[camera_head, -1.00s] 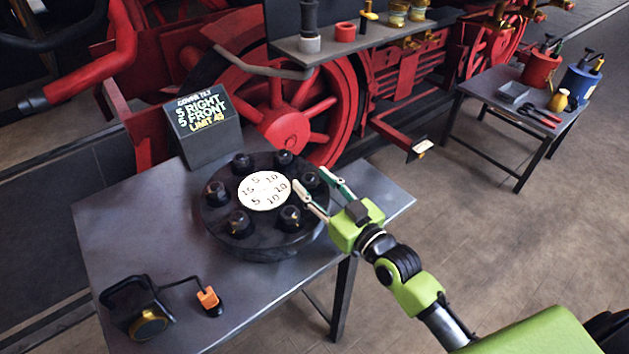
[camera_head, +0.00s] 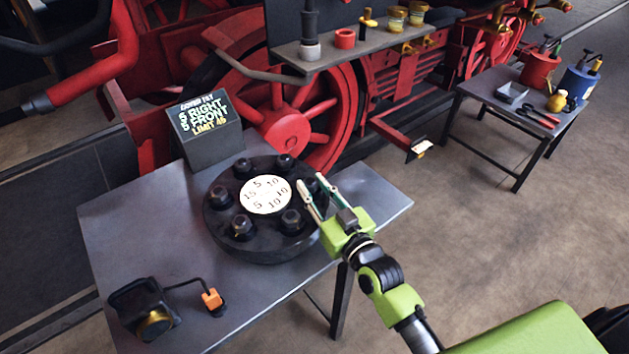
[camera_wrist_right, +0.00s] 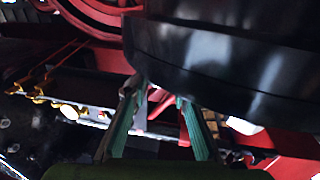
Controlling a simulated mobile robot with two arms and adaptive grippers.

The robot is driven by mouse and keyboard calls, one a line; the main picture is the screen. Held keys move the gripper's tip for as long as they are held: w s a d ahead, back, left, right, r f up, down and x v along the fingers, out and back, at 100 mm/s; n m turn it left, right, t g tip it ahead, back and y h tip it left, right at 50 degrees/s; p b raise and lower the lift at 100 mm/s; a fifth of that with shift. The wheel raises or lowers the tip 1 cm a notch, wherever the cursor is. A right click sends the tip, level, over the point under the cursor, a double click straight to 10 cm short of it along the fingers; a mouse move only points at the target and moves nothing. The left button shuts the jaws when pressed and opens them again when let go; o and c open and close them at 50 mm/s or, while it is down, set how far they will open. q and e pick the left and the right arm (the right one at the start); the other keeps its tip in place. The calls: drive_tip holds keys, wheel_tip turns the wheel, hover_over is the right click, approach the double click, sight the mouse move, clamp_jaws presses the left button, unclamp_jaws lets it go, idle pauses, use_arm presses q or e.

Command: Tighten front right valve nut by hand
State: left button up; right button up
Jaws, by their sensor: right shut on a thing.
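A round black valve cover (camera_head: 262,248) lies on the grey table, with several black nuts around a cream number plate (camera_head: 267,195). My right gripper (camera_head: 313,182) reaches in from the right, its two green fingers shut around the right-hand nut (camera_head: 313,188), which they partly hide. The nearer front nut (camera_head: 292,221) stands free just left of the gripper. In the right wrist view, the green fingers (camera_wrist_right: 156,95) are beside the dark curved side of the cover (camera_wrist_right: 230,70); the nut cannot be made out there. My left gripper is not in view.
A dark sign box (camera_head: 207,130) stands behind the cover. A black device (camera_head: 145,308) with an orange-ended arm (camera_head: 212,299) lies at the table's front left. A locomotive with red wheels (camera_head: 290,120) and a shelf (camera_head: 370,40) is behind.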

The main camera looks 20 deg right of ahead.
drive_tip(key=shift+a+r+m+h+p, duration=0.1)
drive_tip(key=shift+r+m+h+p, duration=0.1)
drive_tip(key=shift+m+h+p, duration=0.6)
drive_tip(key=shift+f+h, duration=0.1)
drive_tip(key=shift+h, duration=0.3)
drive_tip(key=o, duration=1.1)
drive_tip(key=shift+f, duration=0.1)
